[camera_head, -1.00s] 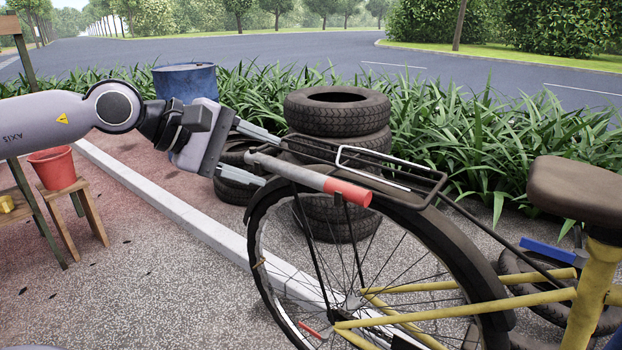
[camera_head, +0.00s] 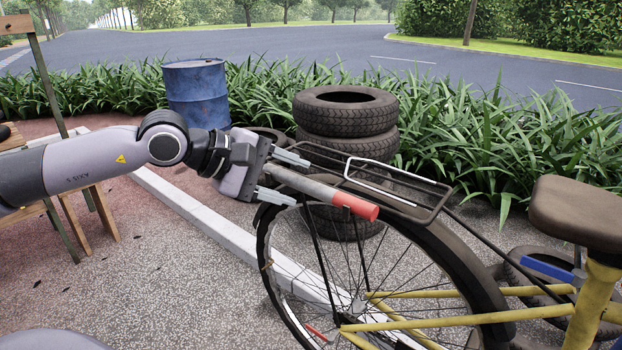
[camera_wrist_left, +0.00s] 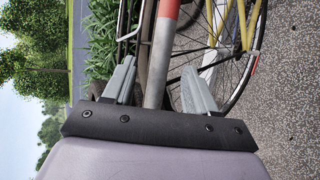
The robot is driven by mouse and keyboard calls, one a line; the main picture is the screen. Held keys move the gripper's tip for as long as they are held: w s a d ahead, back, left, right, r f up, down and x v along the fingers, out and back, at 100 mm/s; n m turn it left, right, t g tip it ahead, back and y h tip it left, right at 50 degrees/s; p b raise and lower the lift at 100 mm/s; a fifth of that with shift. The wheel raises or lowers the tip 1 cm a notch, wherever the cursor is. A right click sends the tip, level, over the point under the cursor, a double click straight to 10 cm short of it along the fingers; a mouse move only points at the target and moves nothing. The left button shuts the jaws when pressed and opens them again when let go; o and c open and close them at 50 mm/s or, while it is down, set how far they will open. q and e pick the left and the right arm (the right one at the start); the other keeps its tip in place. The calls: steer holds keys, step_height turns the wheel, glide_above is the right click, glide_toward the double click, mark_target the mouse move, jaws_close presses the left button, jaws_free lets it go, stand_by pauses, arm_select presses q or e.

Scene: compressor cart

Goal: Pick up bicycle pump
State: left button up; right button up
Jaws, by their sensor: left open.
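The bicycle pump (camera_head: 318,190) is a grey tube with a red end, lying tilted across the top of the bicycle's rear wheel beside the rack. My left gripper (camera_head: 299,182) comes in from the left at the pump's grey end. Its jaws are open, one finger above the tube and one below. In the left wrist view the pump (camera_wrist_left: 163,60) runs between the two spread fingers, with a visible gap on each side. The end of the tube near the palm is hidden there. My right gripper is not in view.
The bicycle's black rack (camera_head: 400,185) is close behind the pump, and its saddle (camera_head: 577,212) stands at right. Stacked tyres (camera_head: 347,112) and a blue barrel (camera_head: 196,95) stand behind. A wooden stand (camera_head: 98,212) is at left.

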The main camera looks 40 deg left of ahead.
mark_target(307, 186)
arm_select(q)
steer(key=shift+p+x, duration=0.75)
steer(key=shift+x, duration=0.8)
steer(key=shift+d, duration=0.1)
jaws_close()
